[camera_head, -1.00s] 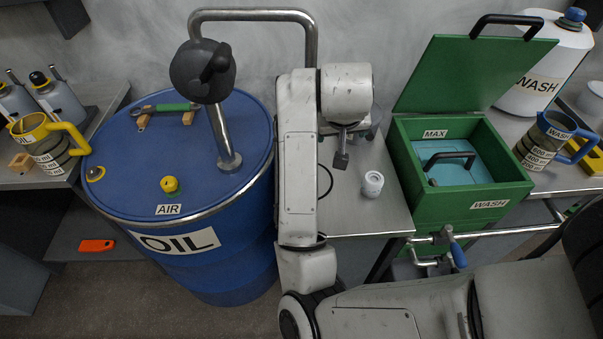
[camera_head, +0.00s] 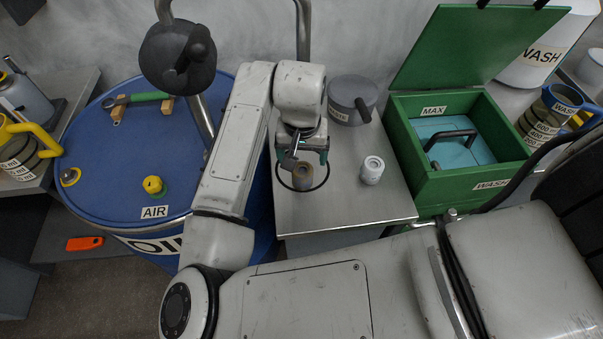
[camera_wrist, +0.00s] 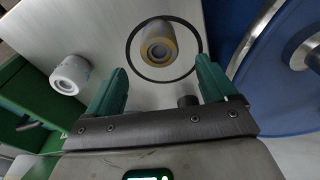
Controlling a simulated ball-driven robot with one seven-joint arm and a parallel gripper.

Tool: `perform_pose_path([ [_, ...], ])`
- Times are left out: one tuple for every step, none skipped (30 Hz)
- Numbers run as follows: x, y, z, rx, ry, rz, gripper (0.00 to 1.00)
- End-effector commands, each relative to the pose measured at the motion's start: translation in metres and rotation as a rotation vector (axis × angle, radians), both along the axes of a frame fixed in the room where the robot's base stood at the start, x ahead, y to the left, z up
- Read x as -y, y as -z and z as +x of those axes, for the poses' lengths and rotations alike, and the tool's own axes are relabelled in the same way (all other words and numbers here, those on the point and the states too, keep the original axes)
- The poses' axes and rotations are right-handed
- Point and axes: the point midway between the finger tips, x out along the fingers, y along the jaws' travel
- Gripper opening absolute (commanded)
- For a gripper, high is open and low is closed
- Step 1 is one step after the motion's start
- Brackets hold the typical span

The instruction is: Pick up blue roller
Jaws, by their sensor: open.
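No clearly blue roller shows. A tan and grey roller (camera_head: 303,178) stands on the metal table just below my gripper (camera_head: 303,155). In the wrist view the roller (camera_wrist: 158,46) shows its dark centre hole, with a thin black ring around it. A white roller (camera_head: 372,170) stands to its right in the head view; in the wrist view the white roller (camera_wrist: 70,74) is at the left. My gripper's green fingers (camera_wrist: 161,78) are apart and empty, and the tan roller appears beyond the gap between them.
The blue oil drum (camera_head: 110,185) is left of the metal table (camera_head: 340,222). A grey lidded pot (camera_head: 345,100) stands behind the rollers. The open green wash box (camera_head: 460,190) is to the right. The table front is clear.

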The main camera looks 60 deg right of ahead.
Motion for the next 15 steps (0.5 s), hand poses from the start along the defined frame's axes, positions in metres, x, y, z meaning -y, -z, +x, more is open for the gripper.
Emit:
perform_pose_path([
  [0.0,0.005,0.0,0.0,-0.001,0.0,0.85],
  [0.001,0.008,0.0,0.0,0.0,0.0,0.85],
  [0.001,0.01,0.0,0.0,0.0,0.0,0.85],
  [0.001,0.011,0.0,0.0,0.0,0.0,0.85],
  [0.001,0.013,0.0,0.0,0.0,0.0,0.85],
  [0.001,0.015,0.0,-0.001,0.001,0.0,0.85],
  [0.001,0.018,0.0,-0.001,0.001,0.0,0.85],
  [0.001,0.022,0.0,-0.001,0.0,0.0,0.85],
  [0.0,0.028,0.0,0.0,0.0,0.001,0.85],
  [0.0,0.032,0.0,-0.001,0.0,0.002,0.85],
  [0.0,0.037,0.0,-0.001,-0.001,0.0,0.85],
  [-0.001,0.043,0.0,-0.002,-0.001,0.001,0.85],
  [0.0,0.047,0.0,-0.001,-0.001,0.0,0.85],
  [0.001,0.051,0.001,-0.001,-0.001,0.0,0.85],
  [0.001,0.056,0.001,-0.001,-0.001,0.001,0.85],
])
